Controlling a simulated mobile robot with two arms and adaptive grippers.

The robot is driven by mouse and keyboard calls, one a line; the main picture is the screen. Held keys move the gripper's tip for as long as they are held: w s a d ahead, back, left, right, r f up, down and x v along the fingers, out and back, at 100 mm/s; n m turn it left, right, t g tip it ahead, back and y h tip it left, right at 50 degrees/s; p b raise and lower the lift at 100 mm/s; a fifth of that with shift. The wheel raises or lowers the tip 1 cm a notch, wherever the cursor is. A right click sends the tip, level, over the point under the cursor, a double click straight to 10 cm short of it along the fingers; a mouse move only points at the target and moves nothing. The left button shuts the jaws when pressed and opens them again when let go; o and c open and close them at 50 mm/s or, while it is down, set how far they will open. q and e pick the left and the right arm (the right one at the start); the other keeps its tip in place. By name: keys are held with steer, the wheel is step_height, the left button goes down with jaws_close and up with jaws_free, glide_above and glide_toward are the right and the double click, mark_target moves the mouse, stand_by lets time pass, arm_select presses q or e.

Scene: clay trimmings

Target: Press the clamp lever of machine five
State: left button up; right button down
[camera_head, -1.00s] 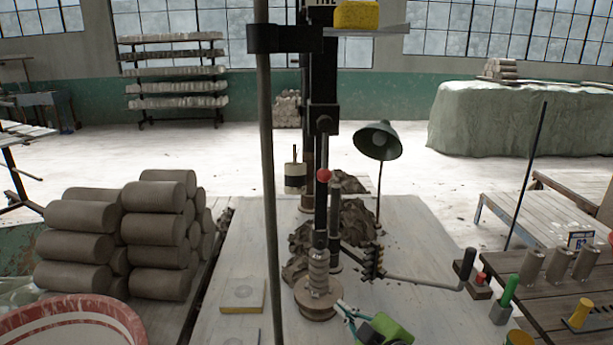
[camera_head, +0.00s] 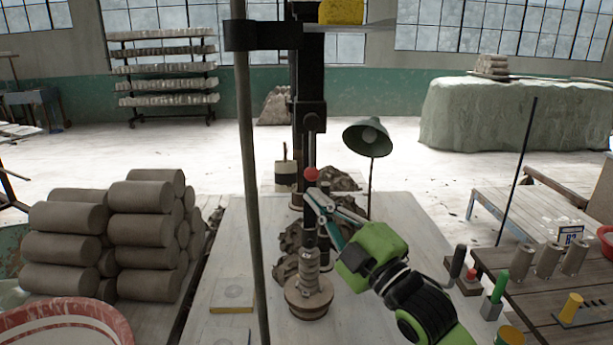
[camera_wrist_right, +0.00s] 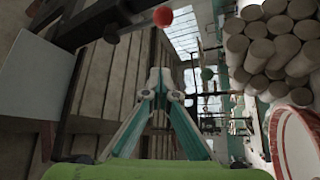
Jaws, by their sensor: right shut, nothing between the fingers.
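A dark upright machine (camera_head: 309,107) stands on the work table in the head view; no number is readable on it. A lever with a red ball knob (camera_head: 311,174) is on its front, and I take this for the clamp lever. The red knob also shows at the top of the right wrist view (camera_wrist_right: 163,17). My right gripper (camera_head: 311,194) is shut and empty, its fingertips just below the knob in the head view. In the right wrist view its fingertips (camera_wrist_right: 160,78) meet, apart from the knob. I cannot tell whether they touch the lever. My left gripper is out of view.
A thin upright pole (camera_head: 250,180) stands left of the machine. A green lamp (camera_head: 367,137) and clay heaps (camera_head: 338,180) are behind it. Stacked clay cylinders (camera_head: 140,230) lie at left. A side table (camera_head: 540,300) with cylinders and a green-handled tool (camera_head: 499,287) is at right.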

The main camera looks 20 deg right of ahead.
mark_target(307, 177)
steer(key=p+x, duration=0.4)
steer(key=x, duration=0.6)
steer(key=d, duration=0.1)
steer(key=d+f, duration=0.1)
steer(key=d+f+p, duration=0.1)
steer(key=shift+s+d, duration=0.2)
steer(key=shift+d, duration=0.2)
steer(key=shift+f, duration=0.1)
steer(key=shift+w+a, duration=0.1)
steer(key=shift+a, duration=0.05)
